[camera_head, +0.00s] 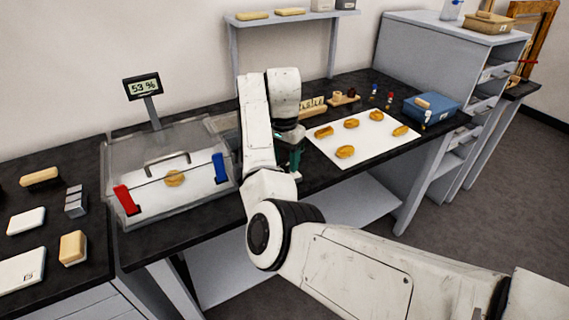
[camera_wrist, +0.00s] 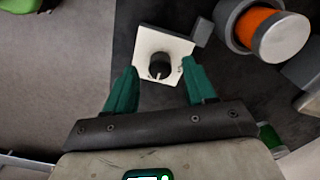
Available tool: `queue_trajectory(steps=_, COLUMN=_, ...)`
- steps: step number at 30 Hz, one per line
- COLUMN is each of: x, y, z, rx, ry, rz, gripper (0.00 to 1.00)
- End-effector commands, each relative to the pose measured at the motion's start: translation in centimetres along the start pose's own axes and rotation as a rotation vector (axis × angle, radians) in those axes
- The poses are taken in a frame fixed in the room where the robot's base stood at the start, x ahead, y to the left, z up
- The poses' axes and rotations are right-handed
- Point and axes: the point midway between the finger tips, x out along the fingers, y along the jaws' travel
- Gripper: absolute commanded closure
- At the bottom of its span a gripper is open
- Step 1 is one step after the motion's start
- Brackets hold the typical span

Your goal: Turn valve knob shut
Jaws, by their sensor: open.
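The valve knob (camera_wrist: 160,66) is a round black knob with a pale pointer mark, on a square white plate (camera_wrist: 155,40) in the wrist view. My gripper (camera_wrist: 158,68) has two green fingers, open and apart, one on each side of the knob as seen from the wrist. I see no finger touching the knob, and the depth between them is unclear. In the head view my gripper (camera_head: 294,160) points down at the counter's front edge, right of the clear box. My arm seems to hide the knob there.
A clear box (camera_head: 150,140) with red and blue clips and a gilt piece stands left of my arm; a 53 % display (camera_head: 142,87) rises behind it. A white sheet (camera_head: 335,153) with several gilt fragments lies right. An orange-and-grey cylinder (camera_wrist: 262,30) is near the knob.

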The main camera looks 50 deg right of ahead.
Motion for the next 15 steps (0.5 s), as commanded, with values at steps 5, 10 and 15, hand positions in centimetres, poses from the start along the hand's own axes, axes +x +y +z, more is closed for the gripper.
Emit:
queue_trajectory(steps=5, x=1.32, y=0.02, z=0.02, rx=0.0, ry=0.0, rz=0.0, gripper=0.45)
queue_trajectory(steps=10, x=1.53, y=0.01, z=0.02, rx=0.0, ry=0.0, rz=-0.001, gripper=0.45)
queue_trajectory(steps=15, x=1.52, y=0.02, z=0.01, rx=0.0, ry=0.0, rz=0.0, gripper=0.48)
